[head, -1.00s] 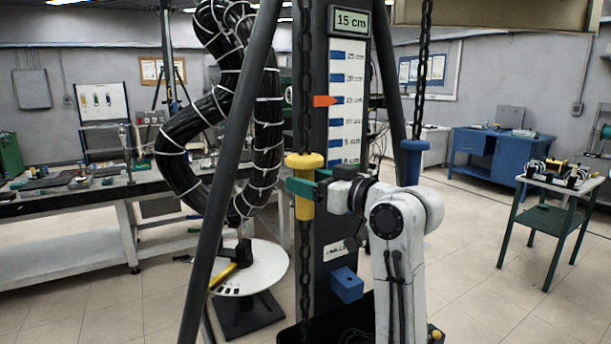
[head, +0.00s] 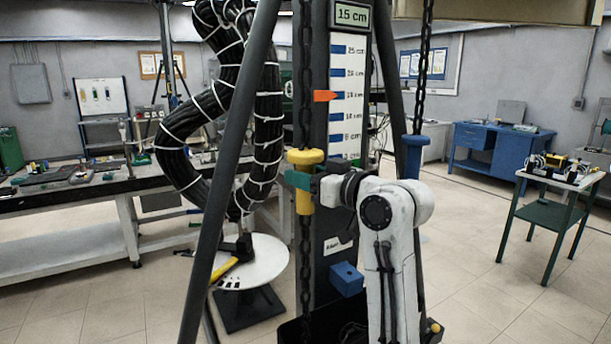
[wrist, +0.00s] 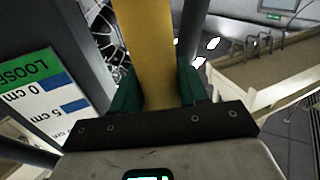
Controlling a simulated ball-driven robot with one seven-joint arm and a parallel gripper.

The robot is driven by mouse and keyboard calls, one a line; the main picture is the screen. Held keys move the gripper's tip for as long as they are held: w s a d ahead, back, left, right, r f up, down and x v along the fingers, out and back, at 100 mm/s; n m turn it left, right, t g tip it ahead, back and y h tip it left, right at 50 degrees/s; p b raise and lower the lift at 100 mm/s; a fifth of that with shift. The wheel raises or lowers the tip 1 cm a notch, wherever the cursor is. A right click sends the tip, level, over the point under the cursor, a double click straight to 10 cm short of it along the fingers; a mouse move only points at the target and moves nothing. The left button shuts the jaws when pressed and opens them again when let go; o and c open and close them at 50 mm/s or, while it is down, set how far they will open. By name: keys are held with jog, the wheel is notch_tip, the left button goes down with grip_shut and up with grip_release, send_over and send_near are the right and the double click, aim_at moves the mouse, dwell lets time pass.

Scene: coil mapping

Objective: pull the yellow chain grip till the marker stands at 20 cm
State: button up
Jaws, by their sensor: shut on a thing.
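The yellow chain grip (head: 305,160) sits on the left dark chain in the head view. In the wrist view the yellow grip (wrist: 143,50) stands between the green fingers (wrist: 155,88). The orange marker (head: 325,96) points at the scale board (head: 347,105), about level with the 15 cm line. The display (head: 352,15) above the board reads 15 cm. A blue grip (head: 415,150) is on the right chain.
Dark tripod legs (head: 232,160) stand close left of the chain. A black cable coil (head: 265,120) hangs behind them over a round white plate (head: 250,262). A blue block (head: 347,279) sticks out low on the column. Open floor lies at the right, before a small green-legged table (head: 560,181).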

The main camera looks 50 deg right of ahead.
grip_shut()
notch_tip(320, 180, down, 20)
jog(key=b, duration=1.2)
jog(key=o, duration=1)
grip_release()
jog(key=shift+r, duration=0.15)
jog(key=shift+c, duration=0.2)
jog(key=shift+s, duration=0.1)
jog(key=s+b, duration=0.1)
jog(key=s, duration=0.9)
jog(key=shift+s+d, duration=0.2)
jog(key=shift+s, duration=0.15)
